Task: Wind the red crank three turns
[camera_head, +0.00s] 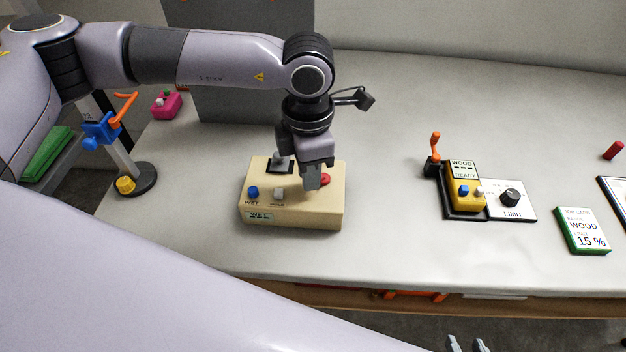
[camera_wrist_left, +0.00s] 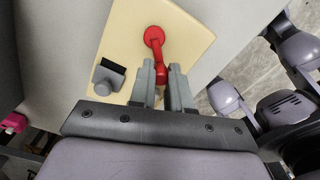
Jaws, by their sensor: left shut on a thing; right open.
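A cream box (camera_head: 315,213) stands on the grey table, and the red crank (camera_head: 326,179) is on its top. My left gripper (camera_head: 312,184) reaches down over the crank and hides part of it in the head view. In the left wrist view the crank's round hub (camera_wrist_left: 154,36) and its short arm are clear. The left gripper's fingers (camera_wrist_left: 163,82) are shut on the crank's handle end, which is partly hidden between them. My right gripper (camera_head: 467,344) shows only its two fingertips, apart and empty, at the bottom edge, in front of the table.
The box top also carries a blue button (camera_head: 252,192), a grey button (camera_head: 279,194) and a grey knob (camera_wrist_left: 107,76). To the right are a yellow device (camera_head: 466,196), a black dial (camera_head: 510,196) and a green-edged card (camera_head: 583,231). The table between is clear.

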